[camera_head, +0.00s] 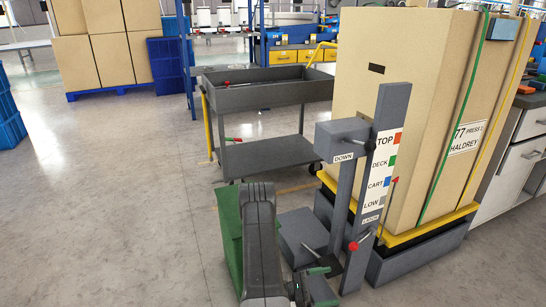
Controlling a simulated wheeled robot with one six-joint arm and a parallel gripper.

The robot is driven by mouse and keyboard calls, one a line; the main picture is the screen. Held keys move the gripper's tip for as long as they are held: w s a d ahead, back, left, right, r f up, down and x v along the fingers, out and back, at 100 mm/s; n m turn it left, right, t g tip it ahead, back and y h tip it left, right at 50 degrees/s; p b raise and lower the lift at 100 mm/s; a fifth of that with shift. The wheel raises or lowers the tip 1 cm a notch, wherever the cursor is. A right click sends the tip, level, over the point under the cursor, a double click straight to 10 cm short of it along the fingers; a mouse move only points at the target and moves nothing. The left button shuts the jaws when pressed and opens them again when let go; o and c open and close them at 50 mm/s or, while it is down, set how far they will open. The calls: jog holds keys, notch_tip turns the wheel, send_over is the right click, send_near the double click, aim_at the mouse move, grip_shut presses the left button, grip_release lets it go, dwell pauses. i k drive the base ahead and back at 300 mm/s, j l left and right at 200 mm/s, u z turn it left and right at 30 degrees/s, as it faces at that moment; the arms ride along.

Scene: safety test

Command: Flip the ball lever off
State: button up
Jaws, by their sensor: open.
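A lever with a red ball (353,246) sits low on the grey upright post, by the label that seems to read LATCH. A thin rod with a small red tip (396,180) rises to the right of it, beside the post; I cannot tell whether the two are one lever. My gripper (318,284) is at the bottom of the picture, low and left of the red ball, apart from it in the picture. It is open, with nothing seen between its fingers. My dark arm link hides part of what stands behind it.
The grey post (391,105) carries TOP, DECK, CART and LOW labels and a grey block marked DOWN (343,136). A tall strapped carton (385,60) stands behind it. A grey cart (268,155) stands further back. Open floor (110,190) lies to the left.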

aim_at(353, 247)
jog(key=z, duration=1.95)
jog(key=i+z, duration=0.15)
jog(key=z, duration=0.15)
jog(key=i+l, duration=0.15)
jog(key=i, duration=0.3)
jog(key=i+l, duration=0.15)
jog(key=i, duration=0.3)
jog(key=k+j, duration=0.25)
jog(key=j, duration=0.15)
